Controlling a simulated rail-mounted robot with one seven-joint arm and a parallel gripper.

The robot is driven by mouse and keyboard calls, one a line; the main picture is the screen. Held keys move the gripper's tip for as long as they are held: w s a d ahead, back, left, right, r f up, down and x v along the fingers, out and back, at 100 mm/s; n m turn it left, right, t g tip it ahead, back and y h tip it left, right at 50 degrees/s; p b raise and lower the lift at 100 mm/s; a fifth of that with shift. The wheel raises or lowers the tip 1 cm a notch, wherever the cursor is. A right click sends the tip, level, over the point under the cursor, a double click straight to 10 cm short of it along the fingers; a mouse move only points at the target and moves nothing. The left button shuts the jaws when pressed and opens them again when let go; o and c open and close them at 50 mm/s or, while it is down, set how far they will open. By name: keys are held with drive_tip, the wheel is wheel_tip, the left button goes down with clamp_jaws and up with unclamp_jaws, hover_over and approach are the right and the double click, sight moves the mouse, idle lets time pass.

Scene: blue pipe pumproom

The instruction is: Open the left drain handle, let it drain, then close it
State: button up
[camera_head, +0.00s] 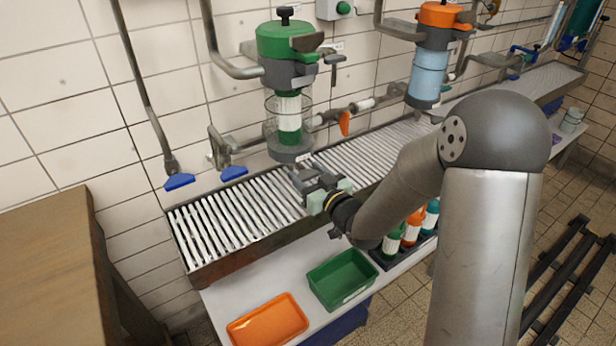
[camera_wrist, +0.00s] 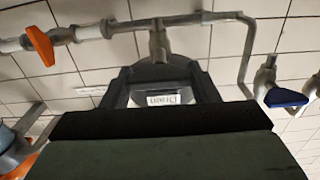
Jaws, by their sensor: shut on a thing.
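The left filter (camera_head: 284,45) has a green top and a caged clear bowl (camera_head: 289,115) with a green and white element inside. Its grey base (camera_head: 289,152) carries a small white label at the lower right. My gripper (camera_head: 304,176) is at that base, over the slatted trough, shut on the left drain handle. In the wrist view, my gripper (camera_wrist: 163,88) has a finger on each side of a grey part, the left drain handle (camera_wrist: 160,87), with an inverted white label (camera_wrist: 163,99). The fingers hide most of the handle, so its angle and any flow cannot be told.
A slatted trough (camera_head: 222,222) runs along the wall. Blue valve handles (camera_head: 180,181) hang at left; an orange one (camera_head: 344,123) is right of the bowl. An orange-topped filter (camera_head: 440,15) stands farther right. Green (camera_head: 341,278) and orange (camera_head: 267,320) trays lie in front.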

drive_tip(key=o, duration=1)
drive_tip(key=b+v, duration=1.7)
drive_tip(key=shift+s, duration=0.25)
